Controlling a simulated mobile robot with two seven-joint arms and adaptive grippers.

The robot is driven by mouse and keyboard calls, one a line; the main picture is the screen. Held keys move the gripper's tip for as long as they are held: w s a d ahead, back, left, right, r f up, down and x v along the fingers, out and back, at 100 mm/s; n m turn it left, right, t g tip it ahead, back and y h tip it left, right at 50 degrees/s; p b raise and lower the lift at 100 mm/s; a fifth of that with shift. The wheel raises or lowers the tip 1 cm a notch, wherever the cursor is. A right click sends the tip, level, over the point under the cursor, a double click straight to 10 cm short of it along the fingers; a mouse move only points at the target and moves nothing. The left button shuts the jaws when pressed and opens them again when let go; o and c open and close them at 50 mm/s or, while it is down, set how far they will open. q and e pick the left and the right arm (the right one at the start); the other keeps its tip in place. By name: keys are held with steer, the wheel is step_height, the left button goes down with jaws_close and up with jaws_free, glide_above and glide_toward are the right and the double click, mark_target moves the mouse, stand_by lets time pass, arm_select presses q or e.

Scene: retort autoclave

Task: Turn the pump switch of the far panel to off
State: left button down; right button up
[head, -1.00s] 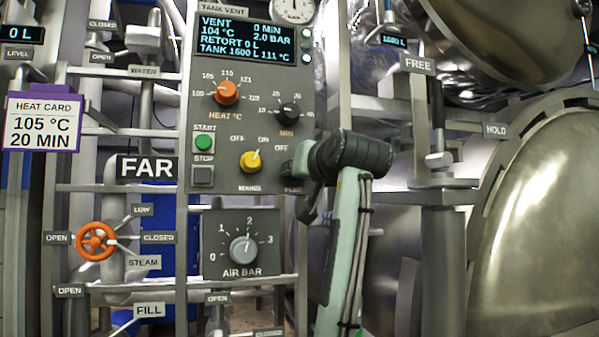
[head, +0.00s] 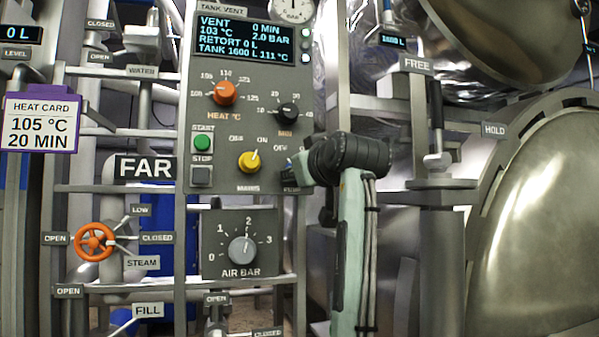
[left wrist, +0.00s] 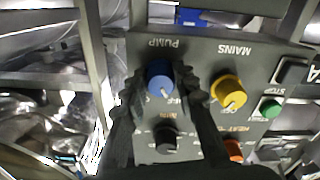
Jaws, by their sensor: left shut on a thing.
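The far panel (head: 225,178) is the grey control box right of the FAR sign (head: 146,168). Its pump switch (left wrist: 160,76) is a blue knob, seen in the left wrist view beside the yellow mains knob (left wrist: 229,92). My left gripper (left wrist: 161,82) is shut on the blue knob, one finger on each side. The knob's white pointer line slants to the lower right in that view, towards a partly hidden label. In the head view my left gripper (head: 296,168) covers most of the knob at the panel's lower right corner. My right gripper is not in view.
The yellow mains knob (head: 249,162), the green start button (head: 202,142) and the black MIN knob (head: 287,112) sit close by on the panel. The AIR BAR dial (head: 242,251) is below. A rail post (head: 438,250) stands right of my arm.

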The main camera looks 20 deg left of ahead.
arm_select(q)
steer(key=c, duration=1.2)
jaws_free()
steer(key=shift+s+d, duration=0.1)
steer(key=shift+s, duration=0.05)
steer(key=v, duration=1.1)
steer(key=shift+s+d, duration=0.25)
steer(key=shift+s, duration=0.05)
